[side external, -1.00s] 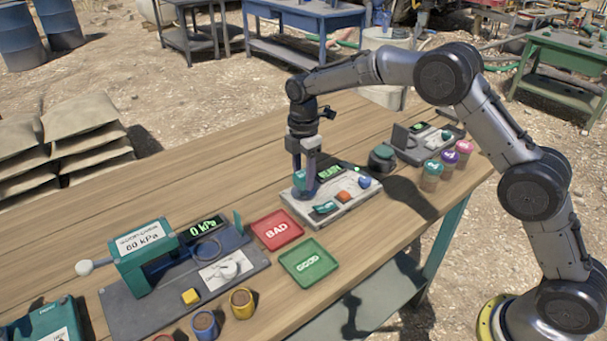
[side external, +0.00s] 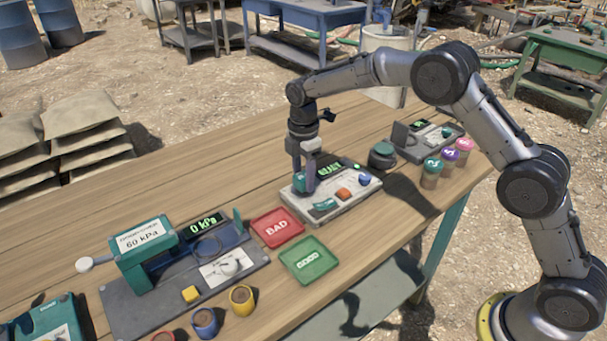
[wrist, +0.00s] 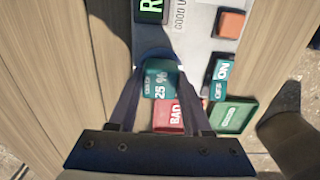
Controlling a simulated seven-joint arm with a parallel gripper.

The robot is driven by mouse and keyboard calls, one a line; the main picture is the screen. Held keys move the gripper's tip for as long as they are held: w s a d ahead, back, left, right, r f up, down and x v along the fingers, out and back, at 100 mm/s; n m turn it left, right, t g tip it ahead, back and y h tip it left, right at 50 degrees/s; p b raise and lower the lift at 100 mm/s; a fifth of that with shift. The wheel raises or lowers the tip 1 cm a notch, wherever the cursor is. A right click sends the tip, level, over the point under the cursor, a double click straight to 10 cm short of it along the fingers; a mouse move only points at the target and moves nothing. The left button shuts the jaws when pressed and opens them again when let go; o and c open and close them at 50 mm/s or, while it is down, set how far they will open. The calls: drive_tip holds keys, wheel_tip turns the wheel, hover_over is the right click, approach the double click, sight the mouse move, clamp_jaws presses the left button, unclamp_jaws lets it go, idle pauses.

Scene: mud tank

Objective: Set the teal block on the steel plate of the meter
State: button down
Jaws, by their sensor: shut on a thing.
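The teal block (wrist: 160,80), marked "25 %", sits between the fingers of my gripper (wrist: 158,66) in the wrist view. My gripper (side external: 303,184) is shut on it over the left end of the grey meter (side external: 345,196). In the side view the block (side external: 299,183) is very low over the meter; I cannot tell whether it touches the steel plate. The plate is mostly hidden under the block and fingers; a rounded dark edge shows just beyond the block in the wrist view. The meter's green display (side external: 328,170) is lit.
The meter also carries an orange button (side external: 343,194), a blue knob (side external: 364,180) and a teal ON/OFF switch (side external: 324,204). The red BAD tray (side external: 259,219) and green GOOD tray (side external: 331,251) lie nearby. A press (side external: 150,262) stands left; lidded cups (side external: 431,172) stand right.

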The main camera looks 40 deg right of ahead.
drive_tip(key=shift+f, duration=0.4)
unclamp_jaws()
idle(0.4)
drive_tip(key=shift+r, duration=3.75)
